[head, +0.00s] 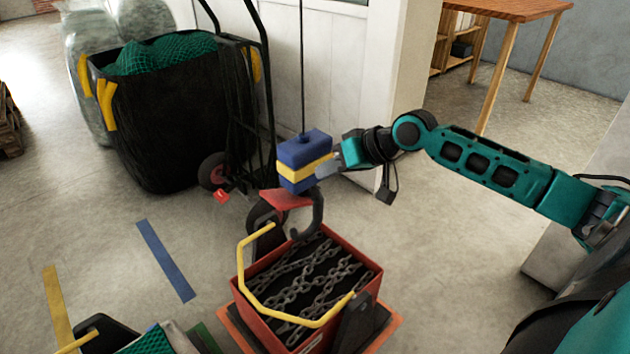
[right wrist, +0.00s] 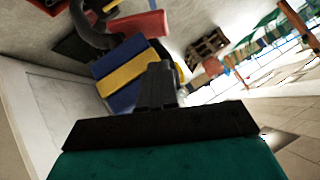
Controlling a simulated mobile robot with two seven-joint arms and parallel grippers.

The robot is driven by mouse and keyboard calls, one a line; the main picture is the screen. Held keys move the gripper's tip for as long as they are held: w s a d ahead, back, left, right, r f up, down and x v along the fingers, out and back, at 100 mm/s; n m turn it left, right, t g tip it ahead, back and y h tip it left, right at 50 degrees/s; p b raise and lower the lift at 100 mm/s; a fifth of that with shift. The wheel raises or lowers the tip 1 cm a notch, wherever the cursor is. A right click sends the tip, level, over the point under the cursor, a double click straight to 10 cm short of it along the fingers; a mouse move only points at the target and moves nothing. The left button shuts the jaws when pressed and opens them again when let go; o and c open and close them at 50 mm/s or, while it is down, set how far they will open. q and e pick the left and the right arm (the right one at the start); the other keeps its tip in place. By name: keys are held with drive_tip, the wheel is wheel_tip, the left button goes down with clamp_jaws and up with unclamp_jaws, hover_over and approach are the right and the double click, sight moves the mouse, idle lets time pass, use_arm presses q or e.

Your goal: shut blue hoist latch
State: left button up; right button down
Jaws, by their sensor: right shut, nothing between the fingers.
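The blue hoist block (head: 304,152) with a yellow band hangs from a dark cable above a chain box. A dark hook (head: 316,215) hangs under it, and a red flap (head: 287,198) sticks out to the left at the hook's top. In the right wrist view the block (right wrist: 112,62), the hook (right wrist: 90,25) and the red flap (right wrist: 142,24) also show. My right gripper (head: 325,168) is shut and empty, its fingertips at the block's right side, above the hook; contact is unclear. It also shows in the wrist view (right wrist: 158,82). My left gripper is out of view.
A red box (head: 358,252) of chains (head: 300,280) with a yellow bar (head: 245,275) stands under the hook. A black bin (head: 160,140) with green net stands back left beside a hand truck. A wooden table (head: 510,10) is back right. Floor at right is clear.

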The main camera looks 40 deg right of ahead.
drive_tip(key=b, duration=0.2)
hover_over(282, 204)
drive_tip(key=s+d, duration=0.3)
wheel_tip(282, 204, down, 6)
drive_tip(key=shift+d+r, duration=0.15)
drive_tip(key=shift+r, duration=0.1)
drive_tip(key=shift+w+a+f+b, duration=0.1)
drive_tip(key=shift+a+f+b, duration=0.2)
drive_tip(key=shift+f, duration=0.3)
drive_tip(key=shift+w+a+f+b, duration=0.1)
drive_tip(key=shift+a+f+b, duration=0.15)
drive_tip(key=shift+f, duration=0.35)
drive_tip(key=shift+s+a+f, duration=0.1)
drive_tip(key=shift+a+f, duration=0.05)
drive_tip(key=shift+f, duration=0.2)
drive_tip(key=shift+a+f, duration=0.2)
drive_tip(key=shift+f, duration=0.2)
